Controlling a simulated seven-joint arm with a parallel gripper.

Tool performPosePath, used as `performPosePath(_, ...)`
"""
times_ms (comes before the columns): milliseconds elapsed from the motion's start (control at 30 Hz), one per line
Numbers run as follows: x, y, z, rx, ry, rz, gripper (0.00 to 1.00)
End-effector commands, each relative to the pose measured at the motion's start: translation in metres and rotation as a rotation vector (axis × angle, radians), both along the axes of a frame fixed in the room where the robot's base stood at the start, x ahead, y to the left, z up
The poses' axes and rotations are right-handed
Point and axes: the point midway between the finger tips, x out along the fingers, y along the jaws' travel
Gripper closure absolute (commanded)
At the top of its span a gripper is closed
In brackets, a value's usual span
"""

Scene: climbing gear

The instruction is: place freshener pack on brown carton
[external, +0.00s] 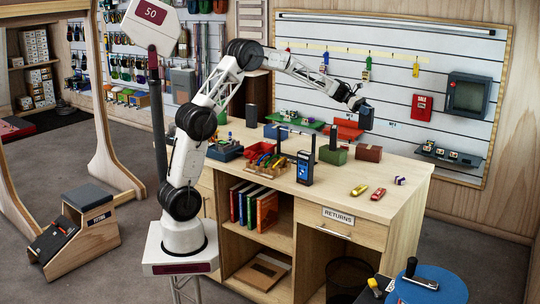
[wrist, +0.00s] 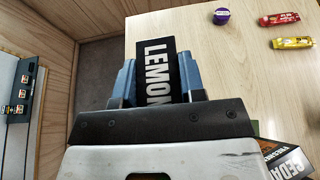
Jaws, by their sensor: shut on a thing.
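The freshener pack (wrist: 157,72) is a dark box with white letters reading LEMON, in the wrist view. It sits between the blue fingers of my gripper (wrist: 154,85), which is shut on it. In the external view my gripper (external: 359,105) is above the back right of the workbench, and the dark pack (external: 366,120) hangs from it, clear of the bench. The brown carton (external: 368,153) stands on the bench below the gripper, with a visible gap between. In the wrist view I cannot clearly make out the brown carton.
A dark printed box (wrist: 286,157) shows at the wrist view's lower right. A green box (external: 333,154) stands left of the carton. A purple ball (wrist: 221,16), a red packet (wrist: 278,19) and a yellow packet (wrist: 291,43) lie on the bench (external: 400,164). Its right end has free room.

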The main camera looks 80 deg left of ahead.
Motion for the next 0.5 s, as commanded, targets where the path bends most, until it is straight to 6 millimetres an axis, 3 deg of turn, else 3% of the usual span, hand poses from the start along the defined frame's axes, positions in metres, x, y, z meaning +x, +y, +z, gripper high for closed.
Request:
performPosePath(200,0.022,-0.016,0.011,-0.005,-0.005,0.002,0.89)
performPosePath(500,0.024,-0.017,0.012,-0.006,-0.004,0.003,0.89)
